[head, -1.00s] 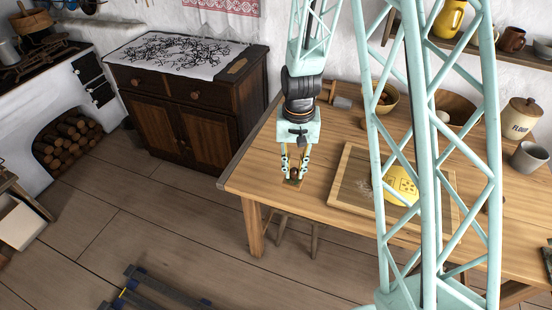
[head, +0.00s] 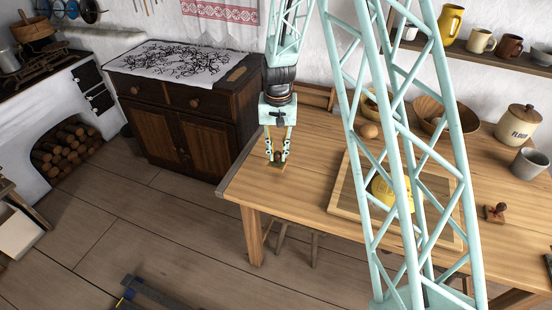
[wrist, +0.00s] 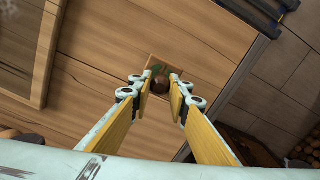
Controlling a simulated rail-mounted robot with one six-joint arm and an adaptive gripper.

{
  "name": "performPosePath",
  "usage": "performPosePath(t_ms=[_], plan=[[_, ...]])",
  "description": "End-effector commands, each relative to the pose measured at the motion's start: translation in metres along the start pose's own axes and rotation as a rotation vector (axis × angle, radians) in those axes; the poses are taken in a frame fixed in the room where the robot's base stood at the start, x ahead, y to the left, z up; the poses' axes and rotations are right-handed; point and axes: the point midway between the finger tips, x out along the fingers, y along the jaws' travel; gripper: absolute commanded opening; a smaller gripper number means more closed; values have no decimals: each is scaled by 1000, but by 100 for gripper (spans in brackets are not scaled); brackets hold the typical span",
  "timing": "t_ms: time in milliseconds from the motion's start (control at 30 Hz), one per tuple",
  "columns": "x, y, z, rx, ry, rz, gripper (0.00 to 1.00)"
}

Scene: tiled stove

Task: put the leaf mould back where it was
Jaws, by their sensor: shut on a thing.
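The leaf mould (head: 275,166) is a small square wooden block with a round brown knob and a green mark on its top. My gripper (head: 277,156) is shut on the knob, pointing down near the left end of the wooden table (head: 310,170). In the wrist view the mould (wrist: 151,67) shows beyond the two fingertips (wrist: 161,82), block outward. I cannot tell whether the block touches the tabletop. A similar small stamp with a red mark (head: 495,213) stands at the right of the table.
A framed board (head: 336,206) with a yellow mass (head: 383,192) lies right of my gripper, partly behind my lattice arm. An egg (head: 369,130), bowls, a flour jar (head: 518,124) and a grey cup (head: 529,161) stand farther back and right. The left table end is clear.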

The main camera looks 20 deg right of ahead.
Motion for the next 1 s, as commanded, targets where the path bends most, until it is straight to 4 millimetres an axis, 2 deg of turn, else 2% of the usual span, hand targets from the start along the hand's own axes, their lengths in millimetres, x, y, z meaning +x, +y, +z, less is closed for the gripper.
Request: performPosePath(t_ms=[200, 567, 1000], plan=[[2, -7, -14, 0, 0, 0, 8], [2, -7, -15, 0, -1, 0, 8], [35, -7, -14, 0, -2, 1, 8]])
